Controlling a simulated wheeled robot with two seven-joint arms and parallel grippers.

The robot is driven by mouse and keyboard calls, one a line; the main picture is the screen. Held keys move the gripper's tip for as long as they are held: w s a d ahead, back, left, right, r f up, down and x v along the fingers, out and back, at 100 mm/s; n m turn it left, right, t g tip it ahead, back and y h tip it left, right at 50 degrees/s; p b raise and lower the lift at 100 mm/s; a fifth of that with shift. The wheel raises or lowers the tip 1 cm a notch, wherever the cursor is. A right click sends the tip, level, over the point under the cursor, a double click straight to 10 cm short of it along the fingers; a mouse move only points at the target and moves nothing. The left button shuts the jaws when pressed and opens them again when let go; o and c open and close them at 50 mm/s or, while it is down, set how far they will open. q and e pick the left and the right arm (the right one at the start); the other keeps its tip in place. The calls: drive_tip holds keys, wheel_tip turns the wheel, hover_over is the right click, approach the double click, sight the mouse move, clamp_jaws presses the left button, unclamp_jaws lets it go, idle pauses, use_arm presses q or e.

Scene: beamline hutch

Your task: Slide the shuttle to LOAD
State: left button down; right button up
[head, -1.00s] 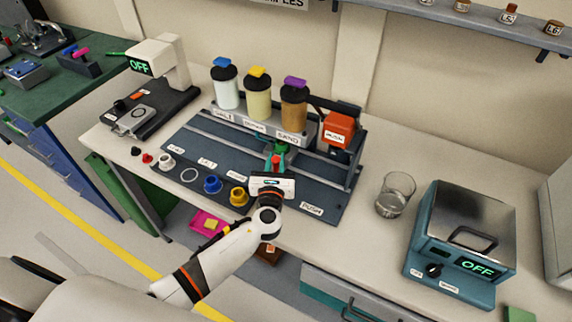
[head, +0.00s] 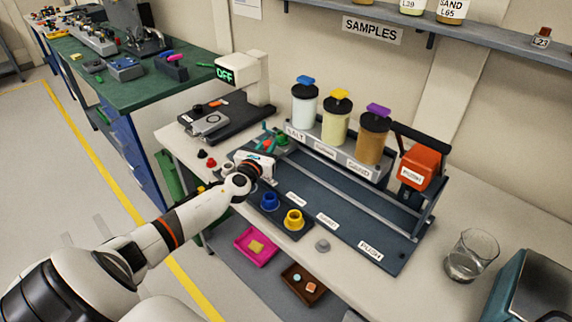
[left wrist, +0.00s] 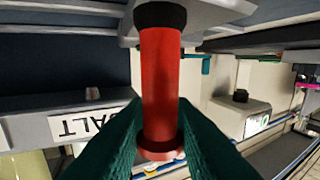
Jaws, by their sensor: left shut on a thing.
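My left gripper (head: 268,145) is at the left end of the dark blue slide track (head: 335,205), to the left of the salt jar. The shuttle's body is mostly hidden behind my gripper. The LOAD label cannot be read in the head view now; the left end of the track is covered by my gripper. The PUSH label (head: 370,250) shows at the right end. My right gripper is not in view.
Jars with blue (head: 305,103), yellow (head: 336,116) and purple (head: 374,137) tops stand behind the track. An orange block (head: 421,166) is at the right. A glass beaker (head: 469,257) stands at the right.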

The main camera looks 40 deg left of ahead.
use_arm(q)
drive_tip(key=a, duration=0.1)
drive_tip(key=a+b, duration=0.1)
drive_tip(key=a, duration=0.1)
drive_tip(key=a+b, duration=0.1)
drive_tip(key=a, duration=0.1)
drive_tip(key=shift+w+a+f, duration=0.1)
drive_tip(key=shift+w, duration=0.25)
drive_tip(key=shift+a+r, duration=0.1)
drive_tip(key=shift+r, duration=0.1)
drive_tip(key=c, duration=1.5)
unclamp_jaws()
drive_tip(key=shift+o, duration=0.6)
drive_tip(key=shift+a+f, duration=0.15)
drive_tip(key=shift+s, duration=0.25)
drive_tip(key=v, duration=1.1)
drive_tip(key=shift+s, duration=0.25)
